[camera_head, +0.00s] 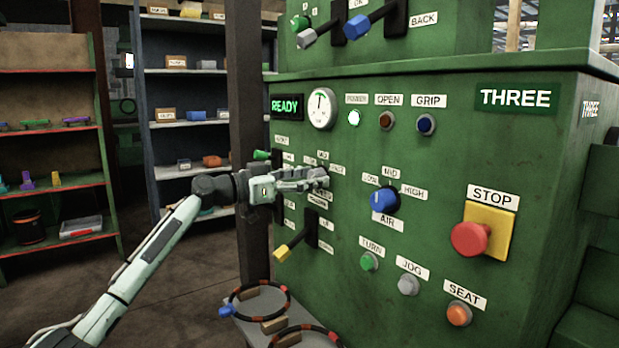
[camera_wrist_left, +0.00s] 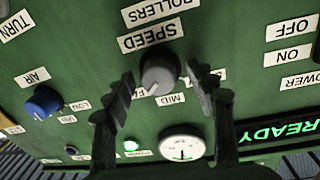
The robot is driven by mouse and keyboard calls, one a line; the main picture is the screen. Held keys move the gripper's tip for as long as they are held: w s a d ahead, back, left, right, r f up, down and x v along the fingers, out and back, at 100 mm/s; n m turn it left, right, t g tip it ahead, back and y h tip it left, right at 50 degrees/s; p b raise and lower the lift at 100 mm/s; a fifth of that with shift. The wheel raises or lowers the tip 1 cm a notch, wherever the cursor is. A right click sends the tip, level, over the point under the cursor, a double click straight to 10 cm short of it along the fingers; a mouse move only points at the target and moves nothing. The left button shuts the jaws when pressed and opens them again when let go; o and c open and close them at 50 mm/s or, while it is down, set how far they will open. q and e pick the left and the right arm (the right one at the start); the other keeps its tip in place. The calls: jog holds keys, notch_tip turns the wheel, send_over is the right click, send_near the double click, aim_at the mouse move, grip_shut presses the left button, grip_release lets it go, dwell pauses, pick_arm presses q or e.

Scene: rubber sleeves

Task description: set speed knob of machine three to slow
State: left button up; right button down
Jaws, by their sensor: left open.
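Machine three (camera_head: 540,190) is a green cabinet with a THREE sign. Its speed knob (camera_wrist_left: 160,73) is grey and round, beside the SPEED label (camera_wrist_left: 146,38), upside down in the left wrist view. A pale mark on its lower edge points roughly toward the MID label (camera_wrist_left: 171,99); its exact setting is hard to tell. My left gripper (camera_wrist_left: 162,80) is open, with one finger on each side of the knob; I cannot tell whether they touch it. In the head view my left gripper (camera_head: 318,178) is at the panel and hides the knob. My right gripper is not in view.
The blue AIR knob (camera_head: 385,199) is just right of my gripper. A yellow-handled lever (camera_head: 291,246) sits below it and a green-tipped lever (camera_head: 262,155) to its left. The red STOP button (camera_head: 472,238) is farther right. A low stand holds dark rings (camera_head: 260,299).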

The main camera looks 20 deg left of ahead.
pick_arm(q)
jog(key=c, duration=1.2)
jog(key=shift+o, duration=0.2)
